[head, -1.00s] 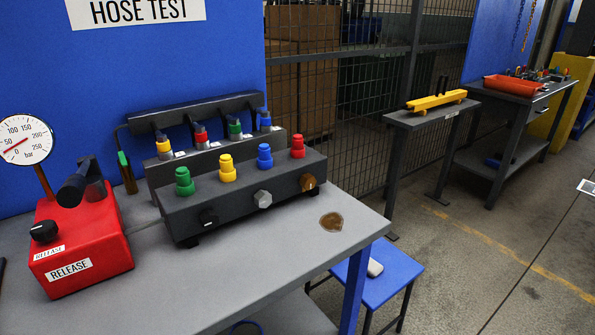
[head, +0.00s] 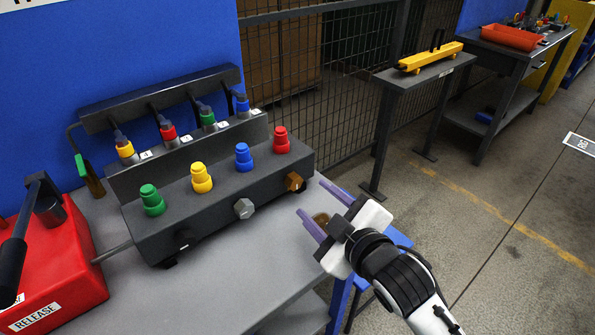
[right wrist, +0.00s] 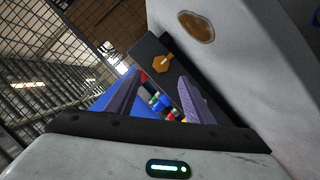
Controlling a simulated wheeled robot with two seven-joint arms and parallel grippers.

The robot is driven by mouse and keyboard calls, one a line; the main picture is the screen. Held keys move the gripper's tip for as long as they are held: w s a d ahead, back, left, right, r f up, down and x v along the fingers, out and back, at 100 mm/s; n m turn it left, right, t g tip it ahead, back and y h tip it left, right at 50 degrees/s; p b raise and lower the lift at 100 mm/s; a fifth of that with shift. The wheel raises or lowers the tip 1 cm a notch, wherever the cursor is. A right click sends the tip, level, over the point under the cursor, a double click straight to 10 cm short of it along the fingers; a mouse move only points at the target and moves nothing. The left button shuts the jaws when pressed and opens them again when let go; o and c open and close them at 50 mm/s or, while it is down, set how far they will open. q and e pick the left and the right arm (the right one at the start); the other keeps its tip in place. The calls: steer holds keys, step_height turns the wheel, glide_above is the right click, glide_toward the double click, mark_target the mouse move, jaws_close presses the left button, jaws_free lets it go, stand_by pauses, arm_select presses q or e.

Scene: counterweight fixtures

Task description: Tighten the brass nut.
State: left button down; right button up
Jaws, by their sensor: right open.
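The brass nut (head: 294,182) is a hexagonal, brass-coloured piece at the right end of the front face of the dark manifold block (head: 215,205). A silver hex nut (head: 243,208) and a black one (head: 184,240) sit left of it on the same face. My right gripper (head: 311,198) is open and empty, its purple fingers pointing at the brass nut from just right of it, apart from it. In the right wrist view the brass nut (right wrist: 163,63) shows just beyond and between the fingertips. My left gripper is not in view.
Green, yellow, blue and red fittings (head: 242,157) stand on the block, with hose ends behind. A red release pump (head: 60,270) stands at left. The grey bench top (head: 235,270) is bare in front, with a brown stain (right wrist: 197,27) near its right edge.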

mark_target(296, 183)
steer(key=x, duration=0.3)
steer(key=shift+w+a, duration=0.25)
steer(key=shift+a, duration=0.1)
steer(key=x, duration=0.4)
steer(key=shift+w+a+f, duration=0.1)
steer(key=shift+w+f, duration=0.1)
steer(key=shift+w, duration=0.3)
steer(key=shift+w+f, duration=0.1)
steer(key=c, duration=1.1)
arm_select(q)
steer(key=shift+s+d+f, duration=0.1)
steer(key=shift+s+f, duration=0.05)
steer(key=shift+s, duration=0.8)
arm_select(e)
steer(key=shift+o, duration=0.3)
